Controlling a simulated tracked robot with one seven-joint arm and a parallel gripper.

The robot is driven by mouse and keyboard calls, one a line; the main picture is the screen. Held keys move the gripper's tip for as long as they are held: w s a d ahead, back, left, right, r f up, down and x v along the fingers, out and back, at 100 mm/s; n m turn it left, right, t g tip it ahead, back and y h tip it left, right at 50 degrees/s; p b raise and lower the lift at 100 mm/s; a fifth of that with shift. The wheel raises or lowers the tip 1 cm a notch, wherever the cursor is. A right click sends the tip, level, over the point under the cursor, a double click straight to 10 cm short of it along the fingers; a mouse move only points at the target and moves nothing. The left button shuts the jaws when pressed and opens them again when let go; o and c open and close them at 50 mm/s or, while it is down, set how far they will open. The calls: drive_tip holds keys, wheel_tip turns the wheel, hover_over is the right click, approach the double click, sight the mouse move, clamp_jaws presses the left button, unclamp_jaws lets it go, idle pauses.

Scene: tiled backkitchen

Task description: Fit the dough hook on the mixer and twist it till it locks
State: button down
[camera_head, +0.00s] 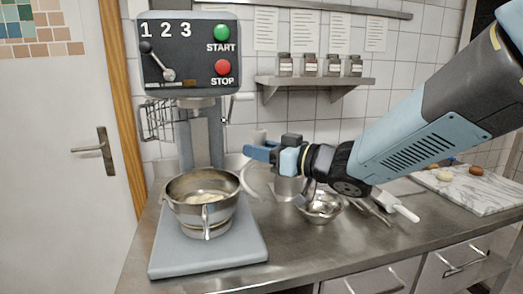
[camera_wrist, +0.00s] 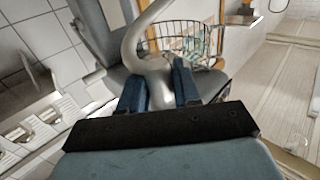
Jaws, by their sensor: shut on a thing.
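The mixer (camera_head: 190,62) stands at the left, with a dark control panel on its head, a green START and a red STOP button. Its steel bowl (camera_head: 222,212) sits below the head with pale dough inside. My gripper (camera_head: 258,153) is to the right of the mixer column, above and right of the bowl's rim. It is shut on the dough hook (camera_wrist: 150,62), a curved grey metal piece between the two blue fingers in the wrist view. In the head view the hook's pale curve (camera_head: 248,184) hangs below the fingers, apart from the mixer. The mixer's hook socket cannot be made out.
A wire guard (camera_head: 157,121) is at the mixer's left side and shows in the wrist view (camera_wrist: 186,35). Small steel bowls (camera_head: 322,208) and utensils lie under my arm. A marble board (camera_head: 470,190) is at the right. A shelf (camera_head: 315,80) with jars hangs behind.

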drive_tip(key=r+x, duration=0.2)
drive_tip(key=x, duration=1.7)
drive_tip(key=shift+w+a, duration=0.25)
drive_tip(key=shift+a, duration=0.05)
idle(1.1)
drive_tip(key=shift+r, duration=0.5)
idle(1.5)
drive_tip(key=shift+m+t+h, duration=1.3)
drive_tip(key=shift+t+h, duration=0.1)
drive_tip(key=shift+t, duration=0.3)
idle(1.0)
